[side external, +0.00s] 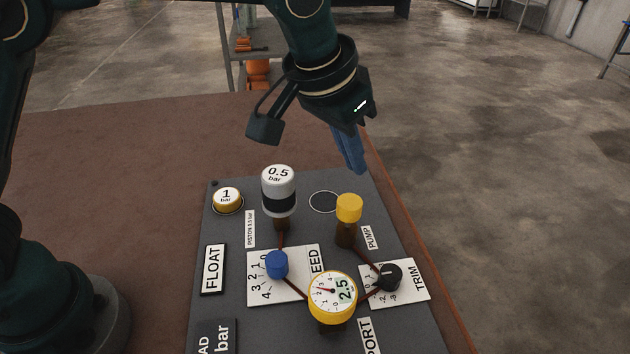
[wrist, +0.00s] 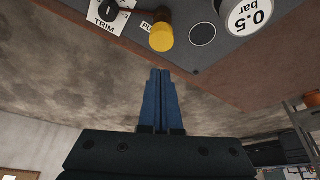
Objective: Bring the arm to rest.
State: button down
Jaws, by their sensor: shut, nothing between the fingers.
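My gripper (side external: 350,155) has blue fingers and hangs above the far right part of the grey panel board, behind the yellow-topped pump post (side external: 349,208). In the wrist view my gripper (wrist: 160,72) shows its two fingers side by side, shut and empty, clear of the board. The grey panel board (side external: 228,255) lies on a brown table (side external: 120,150). A white and black 0.5 bar cylinder (side external: 279,190) stands upright on it, and it also shows in the wrist view (wrist: 250,14).
The board carries a yellow 1 bar disc (side external: 227,199), a blue knob (side external: 276,264), a yellow dial gauge (side external: 332,293) and a black trim knob (side external: 388,277). An empty circle outline (side external: 324,202) lies beside the cylinder. A shelf rack (side external: 247,45) stands behind the table.

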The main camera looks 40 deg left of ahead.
jog(key=shift+w+a+r, duration=0.15)
jog(key=shift+a+r, duration=0.1)
jog(key=s+a+r+n+t, duration=0.25)
jog(key=s+a+r, duration=0.35)
jog(key=a+r, duration=0.4)
jog(key=s+a+f, duration=0.3)
jog(key=s+f, duration=0.1)
jog(key=s, duration=0.2)
jog(key=s+a+f+y, duration=0.1)
jog(key=s+a+f, duration=0.1)
jog(key=s+f, duration=0.3)
jog(key=shift+s+a+n+g, duration=0.4)
jog(key=shift+s+n+g, duration=0.05)
jog(key=shift+s, duration=0.8)
jog(key=shift+f, duration=0.1)
